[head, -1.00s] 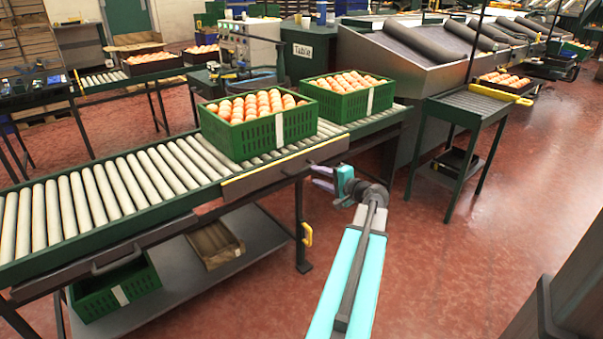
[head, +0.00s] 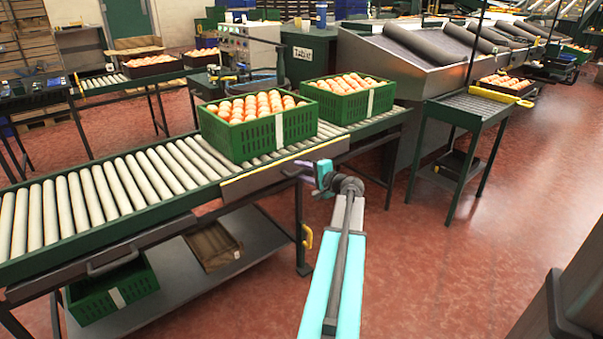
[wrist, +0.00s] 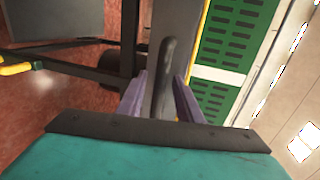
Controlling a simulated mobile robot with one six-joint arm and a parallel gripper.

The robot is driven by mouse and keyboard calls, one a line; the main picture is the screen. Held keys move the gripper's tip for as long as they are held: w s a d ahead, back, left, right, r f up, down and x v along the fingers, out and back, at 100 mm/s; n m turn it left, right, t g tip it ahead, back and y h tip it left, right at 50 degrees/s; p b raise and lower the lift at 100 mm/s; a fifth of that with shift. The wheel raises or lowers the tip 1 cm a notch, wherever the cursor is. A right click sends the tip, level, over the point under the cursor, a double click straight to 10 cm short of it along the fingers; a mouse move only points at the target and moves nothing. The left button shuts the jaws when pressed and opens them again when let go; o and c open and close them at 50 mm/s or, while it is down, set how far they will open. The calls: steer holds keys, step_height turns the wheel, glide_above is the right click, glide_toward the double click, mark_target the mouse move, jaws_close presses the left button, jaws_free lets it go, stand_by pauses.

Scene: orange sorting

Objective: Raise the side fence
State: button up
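The side fence (head: 262,184) is a dark grey panel with a yellow top edge on the front side of the roller conveyor. Its yellow edge sits about level with the conveyor frame. It also shows in the wrist view (wrist: 185,22), with a dark bar handle (wrist: 166,55) on its face. My gripper (head: 304,171) is in front of the fence's right part. In the wrist view my gripper (wrist: 161,85) has its two purple fingers apart, one on each side of the handle. The gripper is open; contact with the handle cannot be told.
A green crate of oranges (head: 256,146) stands on the rollers behind the fence, and a second crate (head: 352,103) stands farther right. A lower shelf (head: 185,275) holds a green crate and a cardboard tray. The red floor (head: 440,270) at right is clear.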

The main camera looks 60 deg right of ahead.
mark_target(302, 153)
jaws_close()
steer(key=shift+r, duration=0.1)
steer(key=shift+r+p, duration=1.95)
steer(key=shift+r, duration=1.7)
steer(key=shift+c, duration=0.5)
jaws_free()
steer(key=shift+r, duration=0.15)
steer(key=shift+o, duration=0.5)
